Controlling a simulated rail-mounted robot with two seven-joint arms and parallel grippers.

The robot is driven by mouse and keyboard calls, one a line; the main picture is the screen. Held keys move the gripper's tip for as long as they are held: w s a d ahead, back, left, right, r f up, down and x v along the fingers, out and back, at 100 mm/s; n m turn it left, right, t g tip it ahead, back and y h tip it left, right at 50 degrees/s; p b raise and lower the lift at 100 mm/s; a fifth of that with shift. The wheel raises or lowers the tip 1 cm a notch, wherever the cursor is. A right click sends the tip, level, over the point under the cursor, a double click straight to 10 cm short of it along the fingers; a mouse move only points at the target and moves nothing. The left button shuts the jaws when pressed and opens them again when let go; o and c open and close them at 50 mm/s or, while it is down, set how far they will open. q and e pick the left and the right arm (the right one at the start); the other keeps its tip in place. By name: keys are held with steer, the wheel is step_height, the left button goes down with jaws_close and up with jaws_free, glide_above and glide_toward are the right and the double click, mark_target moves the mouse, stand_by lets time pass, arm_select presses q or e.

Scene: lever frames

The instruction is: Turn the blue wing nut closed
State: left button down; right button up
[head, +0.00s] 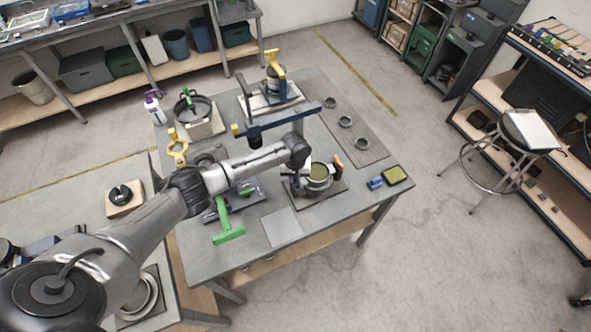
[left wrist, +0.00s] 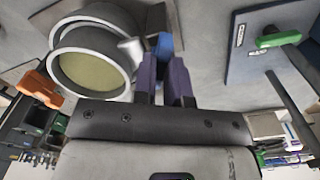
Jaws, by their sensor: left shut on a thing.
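The blue wing nut (left wrist: 165,44) shows in the left wrist view between my left fingertips. It sits beside a round grey ring fitting (left wrist: 92,75) with an olive inside and an orange handle (left wrist: 40,88). My left gripper (left wrist: 164,68) is shut on the wing nut. In the head view the same fitting (head: 319,176) stands on a plate near the table's front right. My left gripper (head: 302,167) is at its left side there. The arm hides much of the nut in the head view, so its angle cannot be told. My right gripper is not in view.
A green T-shaped handle (head: 229,236) lies left of the fitting. A blue lever bar (head: 285,119) crosses behind my arm. A blue object (head: 375,183) and a yellow-green sponge (head: 395,175) are at the right edge. A bare grey plate (head: 282,228) lies in front.

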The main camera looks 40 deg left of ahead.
arm_select(q)
steer(key=m+p, duration=0.1)
steer(key=m, duration=0.2)
steer(key=shift+r, duration=0.15)
steer(key=m+p, duration=0.1)
steer(key=m, duration=0.1)
steer(key=shift+m, duration=0.3)
steer(key=m+p, duration=0.1)
steer(key=m, duration=0.2)
steer(key=shift+m, duration=1.9)
steer(key=c, duration=1.2)
jaws_free()
steer(key=shift+o, duration=0.2)
